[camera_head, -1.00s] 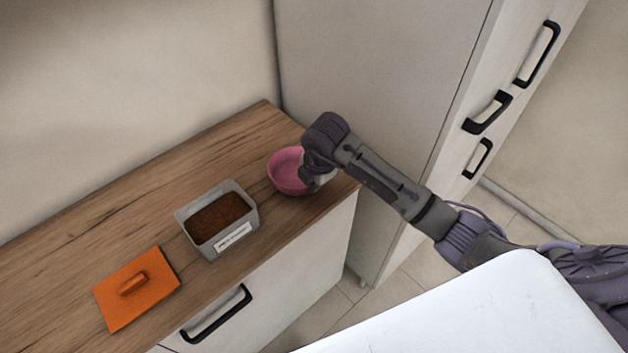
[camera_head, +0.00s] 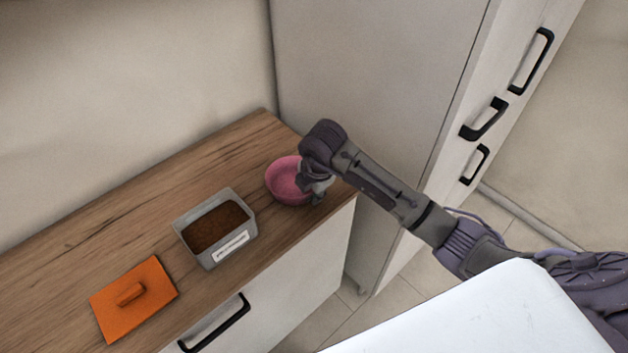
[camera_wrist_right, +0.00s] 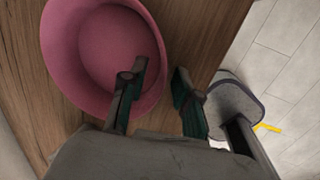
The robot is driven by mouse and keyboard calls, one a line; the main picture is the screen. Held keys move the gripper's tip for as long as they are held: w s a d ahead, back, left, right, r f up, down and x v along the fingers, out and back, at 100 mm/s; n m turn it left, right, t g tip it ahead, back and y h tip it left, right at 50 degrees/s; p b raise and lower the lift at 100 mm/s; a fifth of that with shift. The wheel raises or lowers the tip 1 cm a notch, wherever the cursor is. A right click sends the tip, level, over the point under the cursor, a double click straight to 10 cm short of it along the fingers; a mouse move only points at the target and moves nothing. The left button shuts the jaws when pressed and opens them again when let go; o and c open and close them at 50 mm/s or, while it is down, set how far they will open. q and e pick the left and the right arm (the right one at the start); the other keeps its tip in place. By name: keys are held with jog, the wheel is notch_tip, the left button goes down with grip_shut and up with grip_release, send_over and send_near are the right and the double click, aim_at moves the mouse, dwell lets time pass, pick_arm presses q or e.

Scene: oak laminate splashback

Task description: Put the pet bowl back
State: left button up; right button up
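The pink pet bowl (camera_head: 283,178) stands upright and empty near the right end of the wooden counter. My right gripper (camera_head: 318,190) is at the bowl's right side, pointing down. In the right wrist view the bowl (camera_wrist_right: 88,50) fills the upper left. There my right gripper (camera_wrist_right: 157,100) is open, with one finger over the bowl's inside and the other outside it, so the near rim lies between them. I cannot tell whether either finger touches the bowl. My left gripper is not in view.
A grey tub (camera_head: 243,250) of brown food stands left of the bowl, and an orange lid (camera_head: 150,305) with a handle lies farther left. A tall white cabinet (camera_head: 375,75) stands right of the counter (camera_head: 100,238). Bare counter lies behind the tub.

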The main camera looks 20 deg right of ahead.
jog(key=b+v, duration=0.1)
jog(key=v, duration=1)
jog(key=shift+r, duration=0.2)
jog(key=shift+a, duration=0.15)
dwell(0.8)
